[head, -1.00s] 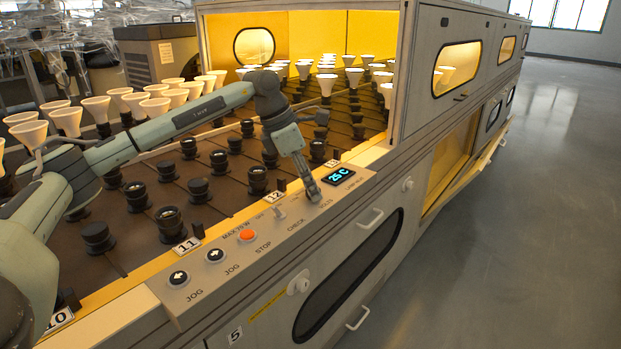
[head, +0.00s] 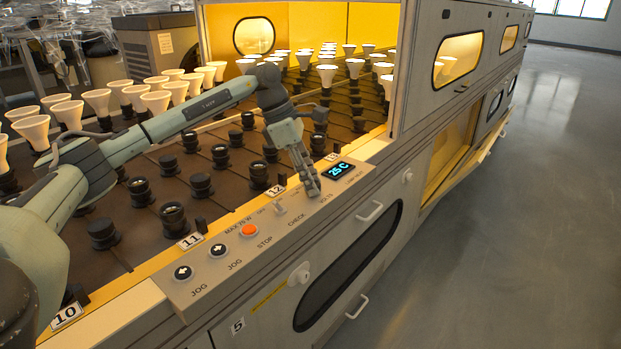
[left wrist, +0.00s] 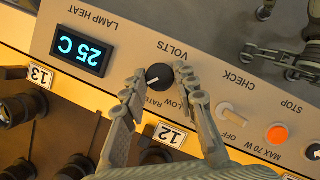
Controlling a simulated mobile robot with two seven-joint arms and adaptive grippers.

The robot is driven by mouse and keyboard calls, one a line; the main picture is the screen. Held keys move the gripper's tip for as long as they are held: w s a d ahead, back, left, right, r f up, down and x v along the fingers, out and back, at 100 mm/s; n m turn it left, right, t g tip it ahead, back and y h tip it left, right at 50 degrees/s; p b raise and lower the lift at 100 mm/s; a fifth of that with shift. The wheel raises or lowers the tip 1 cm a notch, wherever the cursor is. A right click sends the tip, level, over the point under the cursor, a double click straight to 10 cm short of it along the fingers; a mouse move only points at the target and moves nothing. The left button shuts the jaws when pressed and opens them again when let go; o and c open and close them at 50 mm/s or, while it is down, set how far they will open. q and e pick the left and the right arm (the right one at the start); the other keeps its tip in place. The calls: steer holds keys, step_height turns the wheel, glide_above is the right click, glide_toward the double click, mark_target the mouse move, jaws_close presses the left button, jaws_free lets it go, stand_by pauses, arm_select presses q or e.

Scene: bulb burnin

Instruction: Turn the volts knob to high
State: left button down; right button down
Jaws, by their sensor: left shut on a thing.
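The volts knob (left wrist: 158,76) is small, round and black with a white pointer line. Part of the scale is hidden by a finger. My left gripper (left wrist: 159,88) has one finger on each side of the knob and is shut on it. In the head view the left gripper (head: 314,193) covers the knob.
A display (head: 339,171) reads 25 C beside the knob. The check switch (head: 280,207), orange stop button (head: 249,231) and black jog buttons (head: 218,250) line the panel. Sockets and white bulbs (head: 97,100) fill the deck behind. The floor (head: 520,220) at right is clear.

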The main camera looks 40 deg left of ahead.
arm_select(q)
steer(key=c, duration=1.2)
jaws_free()
steer(key=v, duration=1.2)
steer(key=shift+d, duration=0.1)
